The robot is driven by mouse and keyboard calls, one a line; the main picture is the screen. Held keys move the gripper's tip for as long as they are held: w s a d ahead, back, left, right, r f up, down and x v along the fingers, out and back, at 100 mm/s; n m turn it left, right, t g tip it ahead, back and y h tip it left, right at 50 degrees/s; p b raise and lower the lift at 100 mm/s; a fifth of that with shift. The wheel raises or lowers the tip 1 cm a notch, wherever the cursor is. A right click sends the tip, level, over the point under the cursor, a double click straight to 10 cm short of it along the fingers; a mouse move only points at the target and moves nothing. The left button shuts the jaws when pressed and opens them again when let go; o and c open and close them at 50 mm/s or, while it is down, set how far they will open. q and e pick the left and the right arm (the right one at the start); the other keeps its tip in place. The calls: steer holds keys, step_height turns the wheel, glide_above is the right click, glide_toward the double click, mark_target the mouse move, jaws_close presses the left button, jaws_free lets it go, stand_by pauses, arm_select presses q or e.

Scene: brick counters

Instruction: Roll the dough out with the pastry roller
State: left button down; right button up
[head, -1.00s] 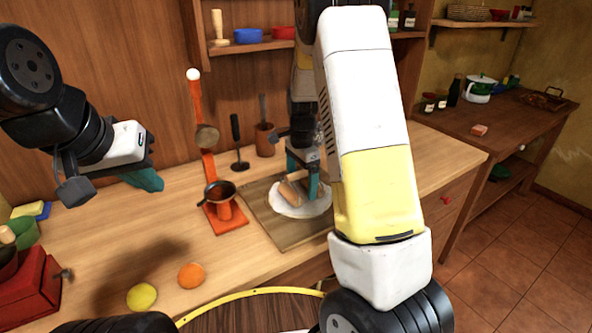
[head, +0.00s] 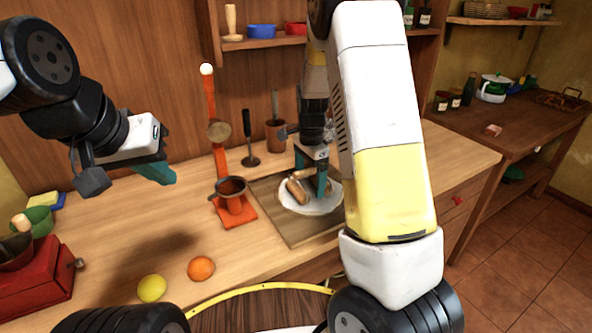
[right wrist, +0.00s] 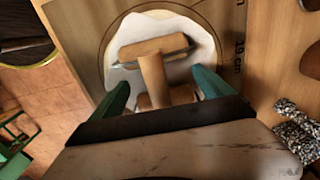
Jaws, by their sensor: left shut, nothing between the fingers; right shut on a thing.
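The dough (head: 325,204) is a flat white round on a wooden board (head: 290,230). It also shows in the right wrist view (right wrist: 205,50). The wooden pastry roller (head: 297,190) is over the dough, its far roller (right wrist: 150,50) lying across the dough in the right wrist view. My right gripper (head: 312,180) is shut on the pastry roller, with its teal fingers on either side of the near end. Exact contact between roller and dough is hard to tell. My left gripper (head: 157,174) is shut and empty, raised above the counter at the left.
An orange stand with a small pan (head: 228,188) is left of the board. An orange fruit (head: 201,268) and a lemon (head: 152,288) lie at the front. A red grinder (head: 35,275) is at far left. A pot with utensil (head: 277,133) stands behind the board.

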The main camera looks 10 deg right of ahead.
steer(key=shift+w+d+f, duration=0.1)
steer(key=shift+w+d, duration=0.2)
steer(key=shift+d, duration=0.55)
steer(key=shift+w+d, duration=0.25)
steer(key=shift+d, duration=0.55)
steer(key=shift+s+a, duration=0.25)
steer(key=shift+a, duration=0.45)
steer(key=shift+s+a, duration=0.25)
steer(key=shift+a, duration=0.45)
steer(key=shift+s+a, duration=0.3)
steer(key=shift+a, duration=0.4)
steer(key=shift+s+a, duration=0.25)
steer(key=shift+a, duration=0.45)
steer(key=shift+w+r, duration=0.1)
steer(key=shift+r, duration=3.4)
steer(key=shift+f, duration=3.1)
steer(key=shift+f, duration=0.3)
